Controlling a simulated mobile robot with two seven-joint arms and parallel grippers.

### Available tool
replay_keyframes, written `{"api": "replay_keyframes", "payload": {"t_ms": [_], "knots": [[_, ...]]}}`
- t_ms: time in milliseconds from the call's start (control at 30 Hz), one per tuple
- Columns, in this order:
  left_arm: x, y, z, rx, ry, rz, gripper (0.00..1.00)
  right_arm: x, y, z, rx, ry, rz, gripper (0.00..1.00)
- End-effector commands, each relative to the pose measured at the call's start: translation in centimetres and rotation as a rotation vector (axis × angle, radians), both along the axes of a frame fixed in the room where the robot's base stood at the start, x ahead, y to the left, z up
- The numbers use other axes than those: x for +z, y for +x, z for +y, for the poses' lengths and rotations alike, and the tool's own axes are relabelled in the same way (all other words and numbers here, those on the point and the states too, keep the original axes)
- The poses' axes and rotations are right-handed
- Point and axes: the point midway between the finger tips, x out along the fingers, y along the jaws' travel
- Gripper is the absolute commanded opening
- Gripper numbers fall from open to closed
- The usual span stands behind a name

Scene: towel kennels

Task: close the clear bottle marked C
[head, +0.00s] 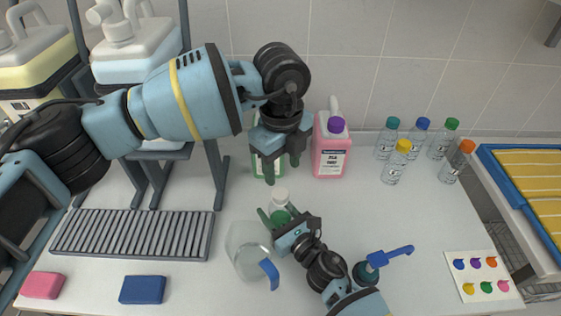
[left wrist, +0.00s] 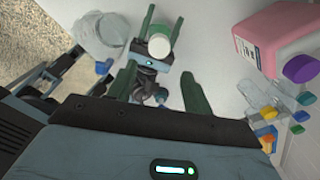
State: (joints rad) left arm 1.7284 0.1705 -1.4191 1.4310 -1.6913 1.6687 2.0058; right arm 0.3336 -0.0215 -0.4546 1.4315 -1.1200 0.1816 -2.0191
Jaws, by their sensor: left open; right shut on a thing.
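My right gripper (head: 279,216) is shut on a small bottle with a white top (head: 279,196), held upright near the middle of the counter. I cannot read a letter on it, and the green fingers hide part of its body. In the left wrist view the round white top (left wrist: 159,46) shows between the right gripper's fingers. My left gripper (head: 282,170) is open and empty, above and behind that bottle, apart from it. Several clear bottles stand at the back right, including one with a yellow cap (head: 394,165) and one with an orange cap (head: 456,164); their marks are too small to read.
A clear jug with a blue handle (head: 246,252) stands just left of my right gripper. Behind my left gripper are a green container (head: 259,166) and a pink one (head: 331,153). A drain rack (head: 132,234), pink sponge (head: 42,285) and blue sponge (head: 142,290) lie left. A colour-dotted card (head: 484,276) lies right.

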Motion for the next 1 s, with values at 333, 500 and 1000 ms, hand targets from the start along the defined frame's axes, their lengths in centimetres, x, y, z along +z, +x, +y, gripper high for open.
{"api": "replay_keyframes", "payload": {"t_ms": [333,500,1000], "knots": [[0.0,0.2,0.4,0.027,0.022,-0.008,0.51,0.0,0.0,0.0,0.000,-0.001,0.001,0.00],[-0.5,0.1,0.4,0.027,0.022,-0.006,0.51,0.0,0.0,0.0,0.000,-0.001,0.001,0.00],[-6.8,0.1,0.4,0.025,0.021,-0.006,0.51,0.0,0.0,0.0,0.000,-0.001,0.001,0.00]]}}
